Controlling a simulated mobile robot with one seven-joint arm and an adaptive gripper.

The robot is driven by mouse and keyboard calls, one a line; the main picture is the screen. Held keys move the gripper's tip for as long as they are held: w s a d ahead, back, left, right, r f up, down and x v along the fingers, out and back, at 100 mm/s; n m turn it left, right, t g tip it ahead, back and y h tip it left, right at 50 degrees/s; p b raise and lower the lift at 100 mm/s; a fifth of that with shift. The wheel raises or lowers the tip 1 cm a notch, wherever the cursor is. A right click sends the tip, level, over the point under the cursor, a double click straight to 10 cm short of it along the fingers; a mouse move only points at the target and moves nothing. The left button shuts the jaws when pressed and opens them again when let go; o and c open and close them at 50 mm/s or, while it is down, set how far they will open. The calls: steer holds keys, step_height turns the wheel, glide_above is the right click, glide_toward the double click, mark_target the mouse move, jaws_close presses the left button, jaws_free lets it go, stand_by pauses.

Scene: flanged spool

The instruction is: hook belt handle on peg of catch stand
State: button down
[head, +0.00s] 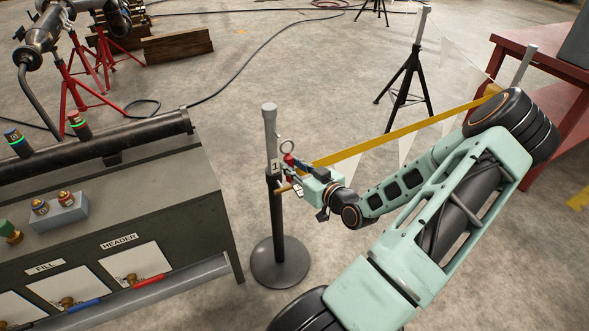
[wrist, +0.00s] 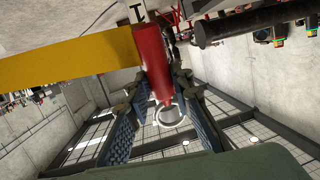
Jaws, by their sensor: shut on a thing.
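The catch stand (head: 276,218) is a dark post with a grey top, a "1" label and a round black base, upright on the floor. A small brass-coloured stub (head: 282,190), possibly its peg, shows low beside my gripper. My gripper (head: 291,172) is shut on the red belt handle (wrist: 152,62), close to the stand's right side in the head view. The yellow belt (head: 400,134) runs taut from the handle up to the right. Whether the handle or ring touches the peg cannot be told.
A dark bench with labelled panels (head: 120,215) stands left of the stand. A black tripod (head: 405,85) with a line of white pennants is behind the belt. A red table (head: 545,55) is at the right. Cables cross open floor at the back.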

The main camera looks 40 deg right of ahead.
steer(key=shift+d+b+x, duration=0.2)
steer(key=shift+b+x, duration=0.15)
steer(key=shift+x, duration=0.9)
steer(key=shift+d+b+x, duration=0.2)
steer(key=shift+b+x, duration=0.2)
steer(key=shift+x, duration=0.9)
steer(key=shift+d+b+x, duration=0.2)
steer(key=shift+b+x, duration=0.15)
steer(key=shift+x, duration=0.9)
steer(key=shift+r, duration=0.1)
steer(key=c, duration=1.6)
jaws_free()
steer(key=shift+s, duration=0.1)
steer(key=v, duration=1.1)
steer(key=shift+s+a+r, duration=0.1)
steer(key=shift+s, duration=0.3)
